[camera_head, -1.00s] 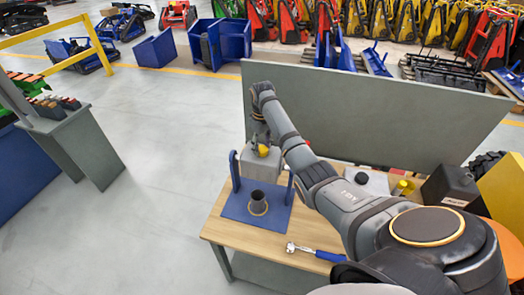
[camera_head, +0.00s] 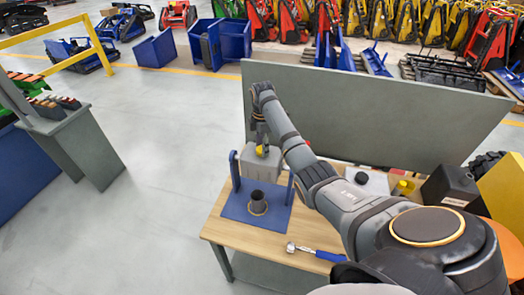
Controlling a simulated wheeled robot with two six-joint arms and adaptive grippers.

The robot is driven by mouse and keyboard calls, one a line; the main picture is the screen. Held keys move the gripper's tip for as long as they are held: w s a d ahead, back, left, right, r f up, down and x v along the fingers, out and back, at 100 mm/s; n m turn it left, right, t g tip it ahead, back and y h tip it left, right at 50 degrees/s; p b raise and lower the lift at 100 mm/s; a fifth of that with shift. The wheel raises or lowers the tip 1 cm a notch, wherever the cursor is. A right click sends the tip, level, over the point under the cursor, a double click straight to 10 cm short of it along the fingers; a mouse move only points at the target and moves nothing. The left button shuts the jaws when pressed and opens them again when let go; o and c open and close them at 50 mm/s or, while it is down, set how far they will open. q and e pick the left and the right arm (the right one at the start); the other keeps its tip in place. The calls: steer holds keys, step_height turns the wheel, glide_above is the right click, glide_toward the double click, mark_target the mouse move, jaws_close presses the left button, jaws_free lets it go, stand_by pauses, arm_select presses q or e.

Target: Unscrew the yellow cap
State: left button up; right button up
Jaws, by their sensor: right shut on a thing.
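The yellow cap (camera_head: 262,151) is on top of a grey box-shaped container (camera_head: 258,166), which stands at the back of a blue stand (camera_head: 273,211) on the wooden workbench. My right gripper (camera_head: 261,143) reaches down from above and is shut on the cap; its fingers hide part of it. Whether the cap is still seated on the container cannot be told at this size. My left gripper is not in view.
A dark cup-like part (camera_head: 258,202) stands on the blue stand's base. A blue-handled tool (camera_head: 314,252) lies at the bench front. A dark box (camera_head: 450,188) and a yellow-topped item (camera_head: 403,188) are at the right. A grey panel (camera_head: 370,115) rises behind the bench.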

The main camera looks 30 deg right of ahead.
steer(key=n, duration=0.6)
steer(key=shift+n, duration=0.5)
steer(key=n, duration=0.8)
steer(key=shift+n, duration=0.4)
steer(key=o, duration=0.9)
